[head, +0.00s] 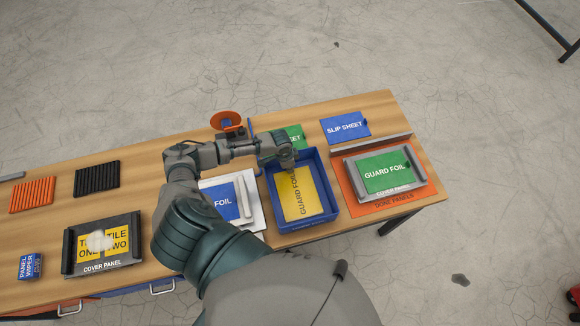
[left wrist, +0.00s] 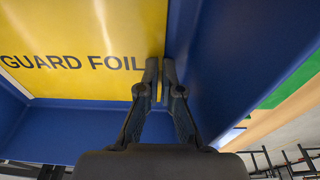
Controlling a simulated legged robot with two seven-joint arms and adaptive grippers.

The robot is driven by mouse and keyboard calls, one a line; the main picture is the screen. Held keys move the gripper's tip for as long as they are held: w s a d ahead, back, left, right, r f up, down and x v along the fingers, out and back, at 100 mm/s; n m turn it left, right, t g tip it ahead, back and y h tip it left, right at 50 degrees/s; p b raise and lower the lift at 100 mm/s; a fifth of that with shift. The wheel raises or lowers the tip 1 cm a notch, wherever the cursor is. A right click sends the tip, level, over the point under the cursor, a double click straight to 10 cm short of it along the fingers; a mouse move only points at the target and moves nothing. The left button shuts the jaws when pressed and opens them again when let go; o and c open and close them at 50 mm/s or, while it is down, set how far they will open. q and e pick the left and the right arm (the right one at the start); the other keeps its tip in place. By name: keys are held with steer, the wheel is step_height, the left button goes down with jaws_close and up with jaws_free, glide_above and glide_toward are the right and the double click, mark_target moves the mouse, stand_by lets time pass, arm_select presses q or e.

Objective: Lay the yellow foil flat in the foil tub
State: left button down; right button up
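The yellow foil (head: 295,199), marked GUARD FOIL, lies within the walls of the blue foil tub (head: 328,212). It looks flat and level; whether all of it touches the floor is unclear. In the left wrist view the yellow foil (left wrist: 80,40) fills the upper left, beside the tub's blue wall (left wrist: 235,60). My left gripper (head: 287,160) is at the tub's far left corner. In the left wrist view its fingers (left wrist: 160,75) are nearly together at the foil's corner beside the lettering and appear shut on it. The exact contact is hidden. My right gripper is out of view.
Right of the tub a green foil (head: 385,172) lies on a cover panel in an orange tray (head: 425,190). A blue slip sheet (head: 345,127) lies behind. A white tray with a blue foil (head: 220,203) is at left, partly behind my arm.

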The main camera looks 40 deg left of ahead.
arm_select(q)
steer(key=shift+f, duration=0.1)
steer(key=c, duration=1.2)
jaws_free()
steer(key=shift+a, duration=0.1)
steer(key=shift+c, duration=0.2)
steer(key=shift+r, duration=0.2)
steer(key=shift+r, duration=0.35)
step_height(320, 180, up, 11)
steer(key=s+a, duration=0.1)
steer(key=shift+s+f, duration=0.2)
